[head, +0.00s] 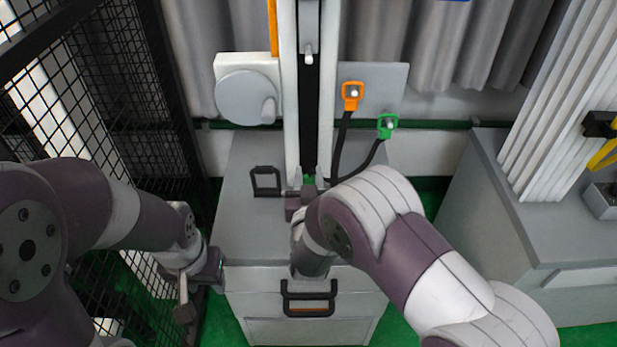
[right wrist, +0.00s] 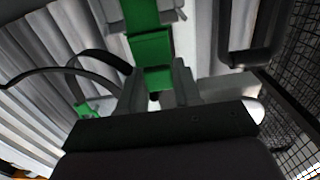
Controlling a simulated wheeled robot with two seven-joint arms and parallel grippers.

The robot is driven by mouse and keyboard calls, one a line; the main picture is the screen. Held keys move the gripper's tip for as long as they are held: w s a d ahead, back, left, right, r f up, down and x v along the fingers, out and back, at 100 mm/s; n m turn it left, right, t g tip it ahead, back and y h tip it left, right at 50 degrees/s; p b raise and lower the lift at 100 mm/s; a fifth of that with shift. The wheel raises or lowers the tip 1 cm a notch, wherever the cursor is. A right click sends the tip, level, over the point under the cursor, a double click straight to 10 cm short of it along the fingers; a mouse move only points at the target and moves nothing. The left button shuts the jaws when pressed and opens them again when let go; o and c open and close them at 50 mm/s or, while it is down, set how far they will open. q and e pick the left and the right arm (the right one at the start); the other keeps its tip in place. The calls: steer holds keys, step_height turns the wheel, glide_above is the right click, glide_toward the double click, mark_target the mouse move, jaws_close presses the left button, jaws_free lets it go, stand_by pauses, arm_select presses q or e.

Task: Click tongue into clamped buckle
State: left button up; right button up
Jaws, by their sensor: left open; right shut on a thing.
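My right gripper (head: 304,200) is at the foot of the tower, partly hidden behind my own wrist. In the right wrist view its fingers (right wrist: 158,88) are shut on a small green piece, which I take to be the tongue (right wrist: 155,78). A larger green part, likely the buckle (right wrist: 149,48), lies just beyond it, in line, between grey clamp parts (right wrist: 173,15). I cannot tell whether tongue and buckle touch. In the head view only a bit of green (head: 309,180) shows there. My left gripper (head: 201,286) is open and empty, left of the cabinet's front.
The grey cabinet (head: 250,230) carries the tower rails (head: 290,100) and a black handle (head: 265,181). A black mesh fence (head: 120,80) stands close at left.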

steer(key=shift+f, duration=0.2)
steer(key=o, duration=0.9)
steer(key=s, duration=1.2)
steer(key=shift+s, duration=0.35)
